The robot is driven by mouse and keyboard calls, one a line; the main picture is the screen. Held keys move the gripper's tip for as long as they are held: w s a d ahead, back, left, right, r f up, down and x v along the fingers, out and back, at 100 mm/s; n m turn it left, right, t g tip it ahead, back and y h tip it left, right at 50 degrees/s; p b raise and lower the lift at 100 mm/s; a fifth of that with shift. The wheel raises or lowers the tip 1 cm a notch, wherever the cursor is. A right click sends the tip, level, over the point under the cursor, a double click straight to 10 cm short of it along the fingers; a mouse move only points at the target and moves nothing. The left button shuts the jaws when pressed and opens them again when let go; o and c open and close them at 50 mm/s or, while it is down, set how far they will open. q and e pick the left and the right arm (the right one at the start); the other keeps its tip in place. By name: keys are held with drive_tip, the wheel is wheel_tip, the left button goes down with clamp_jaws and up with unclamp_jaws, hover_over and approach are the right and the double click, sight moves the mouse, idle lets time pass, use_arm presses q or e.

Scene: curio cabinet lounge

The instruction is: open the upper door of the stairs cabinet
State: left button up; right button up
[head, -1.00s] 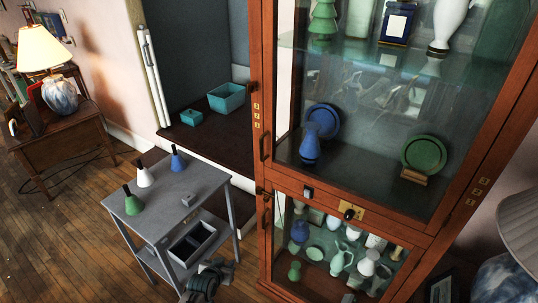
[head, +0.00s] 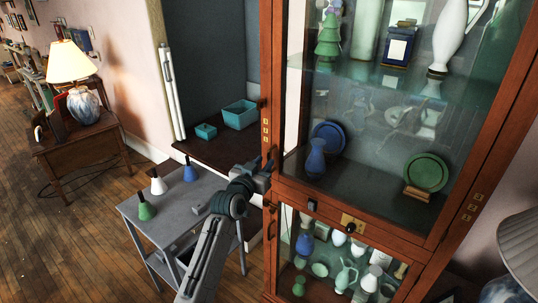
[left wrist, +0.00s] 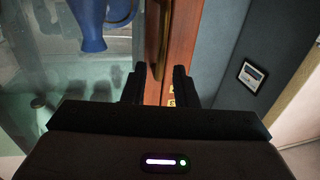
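The tall reddish wooden cabinet (head: 437,246) has a glass upper door (head: 385,120) that is shut, with a lower glass door (head: 345,262) below. The upper door's dark bar handle stands upright on the left frame, partly hidden by my gripper in the head view. In the left wrist view the handle (left wrist: 164,38) looks brassy and lies ahead, between the lines of the fingers. My left gripper (head: 266,172) is at this handle. Its two fingers (left wrist: 160,86) are apart; I cannot tell whether they touch the handle. My right gripper is not in view.
A grey side table (head: 185,209) with several small coloured cone-shaped pieces stands left of the cabinet, under my left arm. A dark shelf with teal boxes (head: 240,114) is behind. Vases and plates stand behind the glass. A lampshade (head: 520,240) is close at right.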

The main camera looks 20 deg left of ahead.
sight(268, 158)
use_arm(q)
drive_tip(key=shift+w+d+p, duration=0.2)
drive_tip(key=shift+w, duration=0.9)
drive_tip(key=shift+w+d+p, duration=0.15)
drive_tip(key=shift+w, duration=0.9)
clamp_jaws()
